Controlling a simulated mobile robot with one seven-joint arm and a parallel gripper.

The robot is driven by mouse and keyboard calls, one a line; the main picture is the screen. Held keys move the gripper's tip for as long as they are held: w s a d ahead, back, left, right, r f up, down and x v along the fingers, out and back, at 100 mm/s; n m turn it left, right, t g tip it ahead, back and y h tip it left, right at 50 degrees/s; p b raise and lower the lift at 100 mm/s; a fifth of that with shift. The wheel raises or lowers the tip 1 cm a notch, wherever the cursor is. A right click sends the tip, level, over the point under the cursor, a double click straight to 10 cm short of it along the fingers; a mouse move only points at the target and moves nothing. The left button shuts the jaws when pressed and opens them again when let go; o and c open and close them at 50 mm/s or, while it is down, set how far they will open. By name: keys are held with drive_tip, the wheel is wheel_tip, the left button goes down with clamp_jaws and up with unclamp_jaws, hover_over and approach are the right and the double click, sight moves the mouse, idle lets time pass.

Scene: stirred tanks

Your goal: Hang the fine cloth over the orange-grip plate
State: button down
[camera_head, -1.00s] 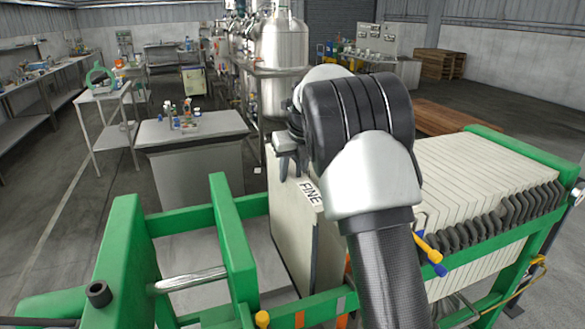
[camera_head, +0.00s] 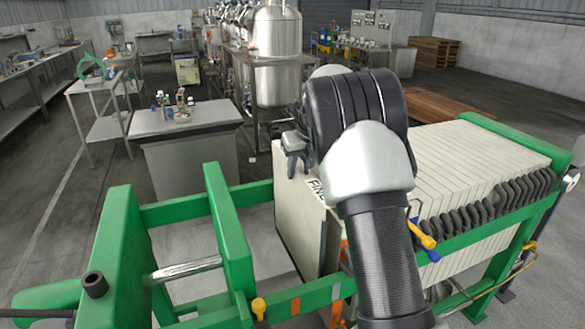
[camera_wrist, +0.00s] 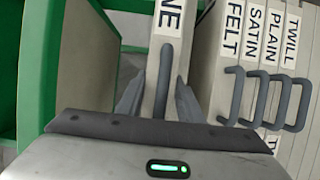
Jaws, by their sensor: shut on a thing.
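The fine cloth (camera_head: 298,228) is a pale upright panel with a label partly reading FINE. The wrist view shows the label's end, NE, and a grey bar on the cloth (camera_wrist: 151,108). My gripper (camera_wrist: 160,92) has one finger on each side of this cloth's edge and is shut on it. In the head view my gripper (camera_head: 292,160) is at the cloth's upper left corner, and my arm covers much of its right side. An orange piece (camera_head: 344,246) shows low beside my arm; I cannot tell whether it is the orange-grip plate's grip.
A green press frame (camera_head: 228,235) stands left of the cloth. A pale plate stack (camera_head: 470,160) with dark grips is at right. Panels labelled FELT (camera_wrist: 231,35), SATIN, PLAIN and TWILL with grey handles are right of the cloth in the wrist view. A grey bench (camera_head: 185,120) stands behind.

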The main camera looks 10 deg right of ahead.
drive_tip(key=shift+w+d+r+p, duration=0.1)
drive_tip(key=shift+d+p, duration=0.15)
drive_tip(key=shift+d, duration=0.3)
drive_tip(key=shift+w+d+f+p, duration=0.15)
drive_tip(key=shift+d+p, duration=0.1)
drive_tip(key=shift+d, duration=0.35)
drive_tip(key=shift+w+d+r+p, duration=0.15)
drive_tip(key=shift+d+p, duration=0.1)
drive_tip(key=shift+d, duration=0.3)
drive_tip(key=shift+f+b, duration=0.75)
drive_tip(key=shift+f, duration=1.5)
drive_tip(key=c, duration=1.2)
unclamp_jaws()
drive_tip(key=shift+s, duration=0.1)
drive_tip(key=shift+o, duration=0.2)
drive_tip(key=shift+f, duration=0.1)
